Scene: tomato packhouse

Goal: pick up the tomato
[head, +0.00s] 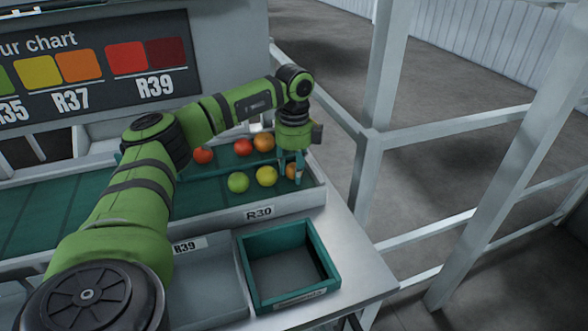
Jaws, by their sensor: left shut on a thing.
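My left gripper (290,178) points down at the right end of the green-lined tray (215,210). I cannot tell whether this tomato is clear of the tray floor. Beside it in the front row are a yellow tomato (266,176) and a green tomato (238,183). Behind them are another orange tomato (264,142), a red tomato (243,147) and a second red one (203,155). My right gripper is not in view.
A teal-rimmed open box (245,266) stands empty in front of the tray. A grey bin labelled R39 (208,290) is left of it. A colour chart (95,70) stands behind, and metal railings (450,130) are at the right.

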